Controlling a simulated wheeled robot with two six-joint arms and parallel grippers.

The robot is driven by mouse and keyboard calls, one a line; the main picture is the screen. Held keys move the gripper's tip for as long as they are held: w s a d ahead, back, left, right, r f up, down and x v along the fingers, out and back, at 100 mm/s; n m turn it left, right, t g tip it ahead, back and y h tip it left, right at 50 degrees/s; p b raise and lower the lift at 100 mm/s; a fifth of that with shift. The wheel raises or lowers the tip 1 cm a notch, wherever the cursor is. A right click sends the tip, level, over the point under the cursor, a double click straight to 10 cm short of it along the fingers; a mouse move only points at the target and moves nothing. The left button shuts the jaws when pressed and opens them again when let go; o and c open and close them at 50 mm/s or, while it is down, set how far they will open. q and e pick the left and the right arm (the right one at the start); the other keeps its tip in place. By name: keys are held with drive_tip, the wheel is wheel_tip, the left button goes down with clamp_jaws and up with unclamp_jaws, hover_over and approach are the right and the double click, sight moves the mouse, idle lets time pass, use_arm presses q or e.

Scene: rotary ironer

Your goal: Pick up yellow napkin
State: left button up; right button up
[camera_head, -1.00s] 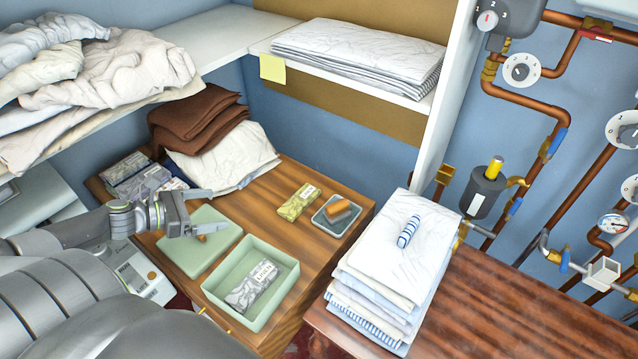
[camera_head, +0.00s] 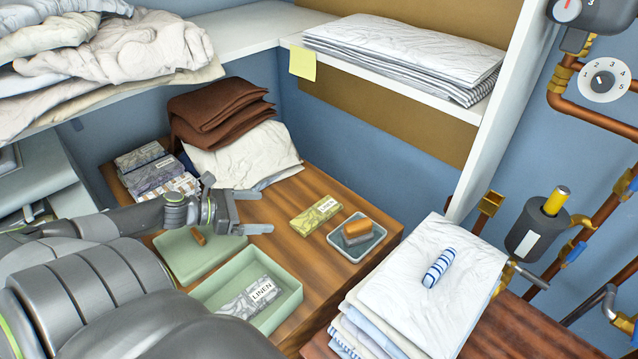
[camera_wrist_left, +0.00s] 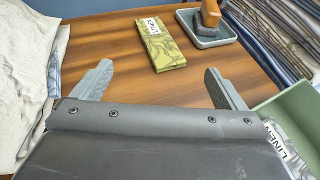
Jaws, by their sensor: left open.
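The yellow-green patterned napkin (camera_head: 315,215) with a white LINEN label lies flat on the wooden table, left of a small grey tray. It also shows in the left wrist view (camera_wrist_left: 162,45), ahead of the fingers and apart from them. My left gripper (camera_head: 262,212) is open and empty above the table, to the left of the napkin in the head view. Its two fingers show spread in the left wrist view (camera_wrist_left: 158,88), with the napkin lying beyond the gap between them. My right gripper is not in view.
The grey tray (camera_head: 373,252) holds an orange-and-grey brush-like block. A green box (camera_head: 291,300) with a grey LINEN packet stands in front, its lid (camera_head: 180,262) beside it. A stack of folded linen (camera_head: 455,268) is at right. Bare table surrounds the napkin.

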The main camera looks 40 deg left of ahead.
use_arm(q)
approach(315, 215)
drive_tip(key=shift+w+d+r, duration=0.1)
drive_tip(key=shift+w+d, duration=0.1)
drive_tip(key=shift+w, duration=0.4)
drive_tip(key=shift+w+d, duration=0.2)
drive_tip(key=shift+w, duration=0.4)
drive_tip(key=shift+s+f+p+x, duration=0.1)
drive_tip(key=shift+f+p+x, duration=0.05)
drive_tip(key=shift+x, duration=0.9)
drive_tip(key=shift+s+f+p+x, duration=0.1)
drive_tip(key=shift+f+p+x, duration=0.1)
drive_tip(key=shift+x, duration=0.85)
drive_tip(key=shift+f+p+x, duration=0.15)
drive_tip(key=shift+x, duration=0.9)
drive_tip(key=shift+s, duration=0.1)
drive_tip(key=shift+r, duration=0.1)
drive_tip(key=shift+c, duration=0.2)
drive_tip(key=c, duration=1.1)
